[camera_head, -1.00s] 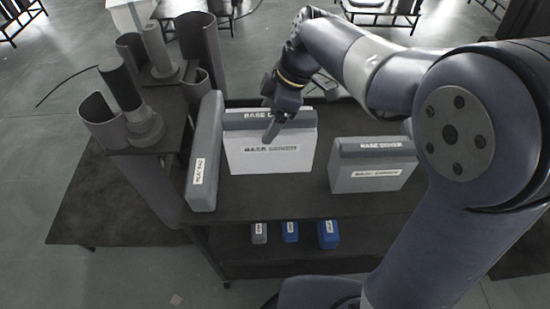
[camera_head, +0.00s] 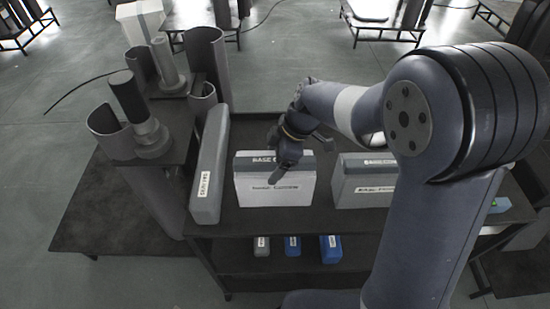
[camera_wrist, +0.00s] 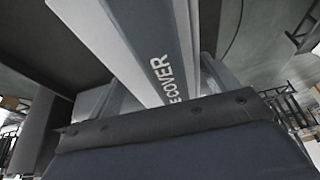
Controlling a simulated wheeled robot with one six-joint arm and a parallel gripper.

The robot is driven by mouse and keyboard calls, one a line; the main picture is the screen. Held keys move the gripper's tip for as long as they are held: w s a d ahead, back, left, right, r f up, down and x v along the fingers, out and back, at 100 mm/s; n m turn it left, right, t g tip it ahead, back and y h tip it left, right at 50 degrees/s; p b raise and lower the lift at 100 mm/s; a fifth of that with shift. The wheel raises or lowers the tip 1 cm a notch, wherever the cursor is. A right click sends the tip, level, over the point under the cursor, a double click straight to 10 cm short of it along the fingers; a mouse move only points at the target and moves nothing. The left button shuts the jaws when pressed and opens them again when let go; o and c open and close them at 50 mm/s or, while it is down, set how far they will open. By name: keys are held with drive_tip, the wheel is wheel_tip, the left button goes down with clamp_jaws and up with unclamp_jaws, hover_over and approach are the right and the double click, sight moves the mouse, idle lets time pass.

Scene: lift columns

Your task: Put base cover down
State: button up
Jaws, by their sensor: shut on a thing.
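A base cover (camera_head: 262,192), a box with a white front and a grey top, stands upright on the dark table's (camera_head: 250,222) upper shelf. Its label is partly hidden by my gripper. My gripper (camera_head: 280,172) is at the top of this cover, pointing down, and is shut on it. In the wrist view the cover (camera_wrist: 165,50) runs up from the gripper, with "COVER" readable. Whether its lower edge fully rests on the shelf is hard to tell. A second base cover (camera_head: 362,190) stands to the right, partly hidden by my arm.
A tall grey labelled panel (camera_head: 209,165) stands close to the cover's left. Grey tubes and cylinders (camera_head: 150,135) stand on a side table at left. Several small grey and blue blocks (camera_head: 292,246) sit on the lower shelf. A narrow gap separates the two covers.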

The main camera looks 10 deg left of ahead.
drive_tip(key=shift+f, duration=0.15)
drive_tip(key=o, duration=1.5)
drive_tip(key=shift+c, duration=0.2)
drive_tip(key=shift+r, duration=0.3)
drive_tip(key=v, duration=1.1)
drive_tip(key=shift+d+r+b, duration=0.2)
drive_tip(key=shift+r+b, duration=0.15)
drive_tip(key=shift+r, duration=0.05)
